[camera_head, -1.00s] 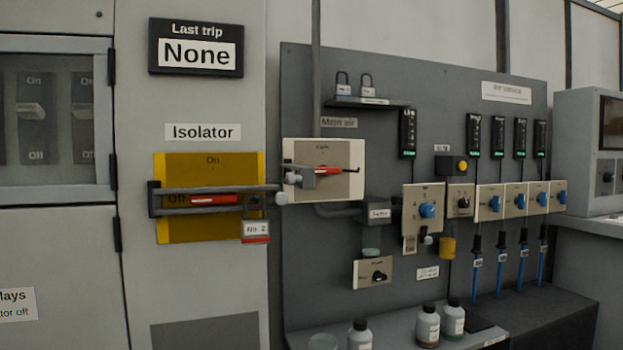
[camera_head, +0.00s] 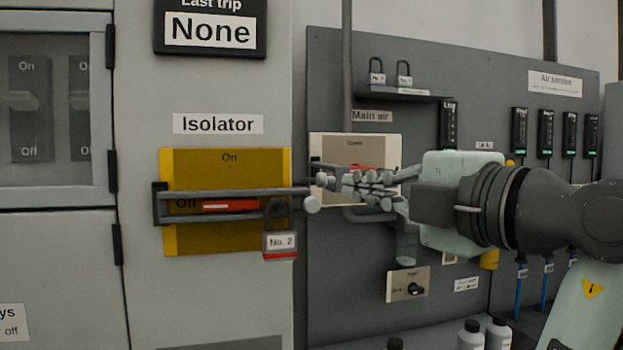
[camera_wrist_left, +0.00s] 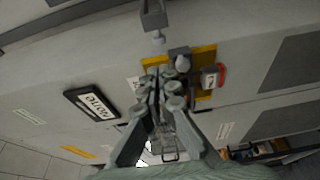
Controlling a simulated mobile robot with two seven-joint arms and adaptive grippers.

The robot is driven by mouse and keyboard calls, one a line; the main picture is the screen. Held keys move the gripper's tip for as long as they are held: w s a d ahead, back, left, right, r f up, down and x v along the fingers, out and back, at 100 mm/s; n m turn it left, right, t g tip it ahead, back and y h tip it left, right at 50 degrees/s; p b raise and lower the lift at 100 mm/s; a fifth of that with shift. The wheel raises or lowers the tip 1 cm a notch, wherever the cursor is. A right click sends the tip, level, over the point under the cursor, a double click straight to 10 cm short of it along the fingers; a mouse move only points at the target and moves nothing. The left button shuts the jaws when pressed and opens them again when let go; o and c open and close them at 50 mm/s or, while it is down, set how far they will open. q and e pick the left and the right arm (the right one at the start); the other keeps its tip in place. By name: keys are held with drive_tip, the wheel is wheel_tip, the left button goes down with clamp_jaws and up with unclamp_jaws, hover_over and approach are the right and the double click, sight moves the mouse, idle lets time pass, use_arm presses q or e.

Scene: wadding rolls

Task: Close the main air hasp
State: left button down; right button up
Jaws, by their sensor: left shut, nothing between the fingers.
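The main air panel (camera_head: 380,147) is a cream plate with a red handle (camera_head: 360,167), partly covered by my gripper. My left gripper (camera_head: 348,187) is shut and empty, in front of the panel's lower part. I cannot tell whether it touches the hasp. Its closed fingers (camera_wrist_left: 165,88) also show in the left wrist view. My right gripper is not in view.
The isolator (camera_head: 230,235), a yellow plate, is to the left. Its hasp bar (camera_head: 240,192) sticks out toward my fingers, with the No. 2 padlock (camera_head: 280,243) hanging from it. A shelf (camera_head: 390,93) with two padlocks is above. Bottles (camera_head: 471,335) stand below.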

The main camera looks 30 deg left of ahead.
sight(319, 179)
use_arm(q)
drive_tip(key=p+x, duration=0.1)
drive_tip(key=x, duration=0.7)
drive_tip(key=shift+a+r+p, duration=0.1)
drive_tip(key=shift+r+p, duration=0.05)
drive_tip(key=shift+p, duration=0.25)
drive_tip(key=shift+w+a, duration=0.25)
drive_tip(key=shift+a, duration=0.4)
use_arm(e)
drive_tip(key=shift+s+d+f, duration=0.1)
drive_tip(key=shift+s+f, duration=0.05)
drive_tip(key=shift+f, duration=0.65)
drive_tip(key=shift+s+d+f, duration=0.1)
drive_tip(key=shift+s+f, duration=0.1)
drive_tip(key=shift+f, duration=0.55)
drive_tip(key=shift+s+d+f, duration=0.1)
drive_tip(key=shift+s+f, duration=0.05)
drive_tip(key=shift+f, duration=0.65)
use_arm(q)
drive_tip(key=shift+w, duration=0.1)
